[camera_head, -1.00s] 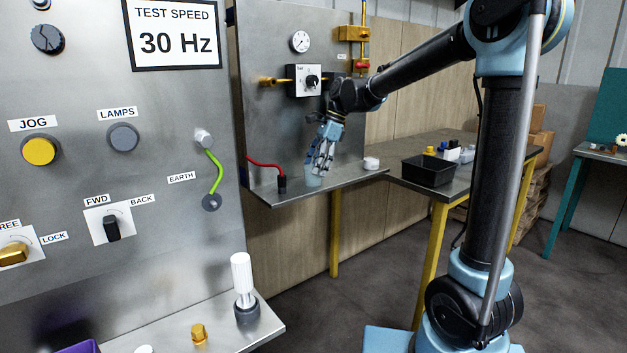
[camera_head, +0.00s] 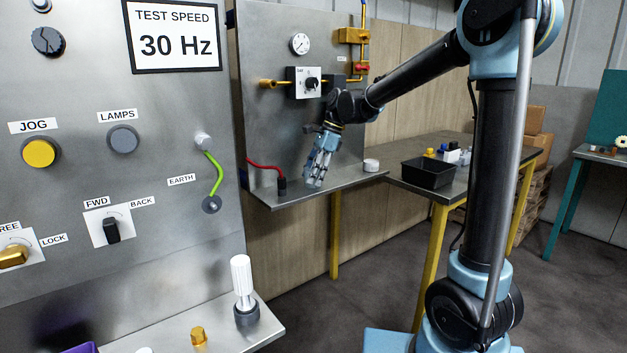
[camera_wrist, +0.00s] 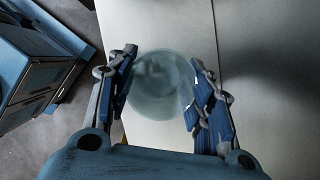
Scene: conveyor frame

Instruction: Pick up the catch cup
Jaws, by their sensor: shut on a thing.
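The catch cup (camera_wrist: 160,88) is a clear, bluish round cup between my fingers in the wrist view. In the head view it is mostly hidden behind the fingers, low over the far metal shelf (camera_head: 292,196). My gripper (camera_head: 314,180) points down at the shelf's front edge. In the wrist view my gripper (camera_wrist: 162,95) has one finger on each side of the cup, shut on it. I cannot tell whether the cup's base touches the shelf.
A black stub with a red hose (camera_head: 281,185) stands left of my gripper. A white round item (camera_head: 371,165) sits to the right. The upright panel (camera_head: 285,110) with gauge and valve is behind. A black tray (camera_head: 428,172) stands on the right table.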

